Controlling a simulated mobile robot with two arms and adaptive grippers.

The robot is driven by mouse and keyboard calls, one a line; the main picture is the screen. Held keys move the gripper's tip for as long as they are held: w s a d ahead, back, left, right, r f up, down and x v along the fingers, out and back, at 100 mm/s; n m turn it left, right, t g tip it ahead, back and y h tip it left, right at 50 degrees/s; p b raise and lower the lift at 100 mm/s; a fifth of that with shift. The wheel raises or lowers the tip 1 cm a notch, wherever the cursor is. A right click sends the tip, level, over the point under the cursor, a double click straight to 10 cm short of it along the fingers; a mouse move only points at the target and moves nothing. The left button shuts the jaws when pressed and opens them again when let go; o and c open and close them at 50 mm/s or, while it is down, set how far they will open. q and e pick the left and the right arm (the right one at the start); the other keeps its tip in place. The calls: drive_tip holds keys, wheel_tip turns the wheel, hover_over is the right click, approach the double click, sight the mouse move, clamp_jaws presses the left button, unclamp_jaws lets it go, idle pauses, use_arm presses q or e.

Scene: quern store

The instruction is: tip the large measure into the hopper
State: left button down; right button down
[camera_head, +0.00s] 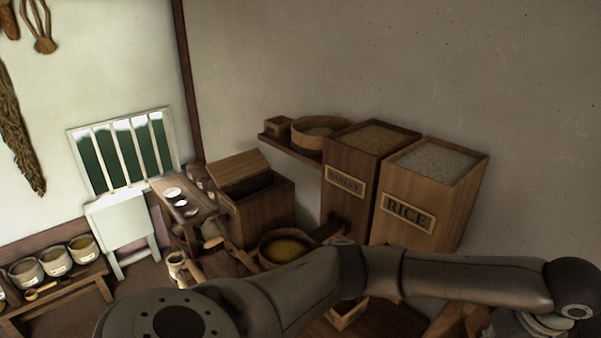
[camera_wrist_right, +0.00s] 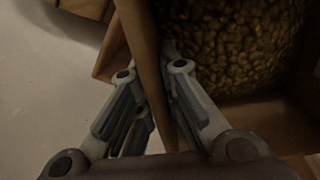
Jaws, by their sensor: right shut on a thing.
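In the right wrist view, my right gripper (camera_wrist_right: 150,70) is shut on a thin upright wooden wall, which appears to be the side of the large measure (camera_wrist_right: 143,38). Lumpy brown grain (camera_wrist_right: 225,45) lies right beside that wall, inside a dark, rounded vessel. In the head view, a round wooden vessel (camera_head: 264,250) with yellow grain stands low in the middle, partly behind my arm. I cannot tell which thing is the hopper. My right gripper cannot be made out in the head view, and my left gripper is not in view.
Tall bins marked barley (camera_head: 345,205) and rice (camera_head: 425,220) stand against the back wall, with a shelf (camera_head: 290,143) on the left. A lidded chest (camera_head: 262,215) and a small table (camera_head: 176,190) stand left of them. A bench (camera_head: 75,285) with several pots is far left.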

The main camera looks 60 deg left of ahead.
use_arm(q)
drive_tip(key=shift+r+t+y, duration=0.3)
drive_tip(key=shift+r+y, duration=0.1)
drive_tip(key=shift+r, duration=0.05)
use_arm(e)
drive_tip(key=shift+d+r+t+y, duration=0.15)
drive_tip(key=shift+r+t+y, duration=0.15)
drive_tip(key=shift+r, duration=0.15)
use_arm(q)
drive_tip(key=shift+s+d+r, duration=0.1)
use_arm(e)
drive_tip(key=shift+r, duration=0.15)
drive_tip(key=shift+w, duration=0.1)
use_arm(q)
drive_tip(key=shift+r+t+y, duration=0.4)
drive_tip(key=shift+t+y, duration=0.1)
use_arm(e)
drive_tip(key=shift+r+t+y, duration=0.3)
drive_tip(key=shift+t+y, duration=0.2)
drive_tip(key=shift+y, duration=0.1)
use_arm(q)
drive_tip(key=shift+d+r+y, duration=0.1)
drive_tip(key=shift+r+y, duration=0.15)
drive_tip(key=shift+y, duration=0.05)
use_arm(e)
drive_tip(key=shift+r+y, duration=0.3)
drive_tip(key=shift+r, duration=0.1)
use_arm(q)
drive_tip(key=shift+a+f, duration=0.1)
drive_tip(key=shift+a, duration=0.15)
